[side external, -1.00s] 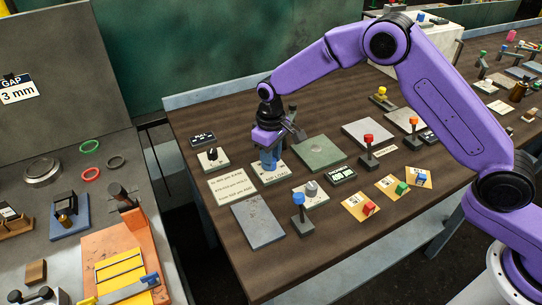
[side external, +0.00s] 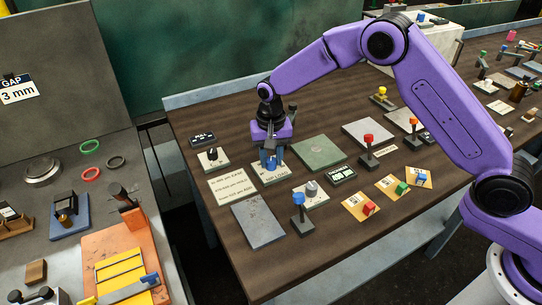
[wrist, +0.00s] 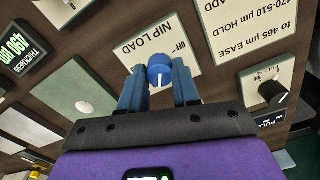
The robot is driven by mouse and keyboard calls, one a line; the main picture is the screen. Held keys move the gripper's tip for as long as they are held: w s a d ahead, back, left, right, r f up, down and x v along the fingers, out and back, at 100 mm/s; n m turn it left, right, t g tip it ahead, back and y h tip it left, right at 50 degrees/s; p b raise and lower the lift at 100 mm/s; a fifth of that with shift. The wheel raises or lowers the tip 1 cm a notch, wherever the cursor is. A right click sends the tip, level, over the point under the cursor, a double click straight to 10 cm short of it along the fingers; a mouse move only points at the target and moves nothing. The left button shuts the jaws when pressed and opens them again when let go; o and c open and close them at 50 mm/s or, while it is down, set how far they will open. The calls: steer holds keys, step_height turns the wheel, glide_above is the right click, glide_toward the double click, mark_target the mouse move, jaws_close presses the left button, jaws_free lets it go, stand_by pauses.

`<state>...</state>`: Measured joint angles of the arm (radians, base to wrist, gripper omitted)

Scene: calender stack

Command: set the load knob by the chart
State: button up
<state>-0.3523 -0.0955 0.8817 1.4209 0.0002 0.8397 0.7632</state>
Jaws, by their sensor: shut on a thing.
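The blue load knob (wrist: 160,68) sits on the NIP LOAD plate (wrist: 148,44); in the side external view the plate (side external: 270,178) lies below my gripper (side external: 270,163). In the wrist view my gripper (wrist: 159,90) is shut on the knob, one blue finger on each side. A white mark on the knob points down the picture, toward my gripper; OFF is printed up and right of it. The chart (wrist: 243,28) reads to 465 µm EASE, 470-510 µm HOLD; its last line ends in ADD. A THICKNESS display (wrist: 14,52) shows a green µm number, probably 490.
A black pointer knob (wrist: 272,92) stands on a plate near the chart. A green plate (side external: 318,152) and a grey plate (side external: 257,222) lie close by. A blue-topped lever (side external: 299,200), a red-topped lever (side external: 368,140) and colored blocks on cards stand further right and forward.

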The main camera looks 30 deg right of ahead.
mark_target(271, 160)
steer(key=shift+m, duration=0.4)
steer(key=shift+r, duration=0.1)
steer(key=o, duration=1.1)
steer(key=shift+c, duration=0.2)
step_height(271, 160, up, 17)
steer(key=shift+r, duration=0.15)
steer(key=shift+s, duration=0.1)
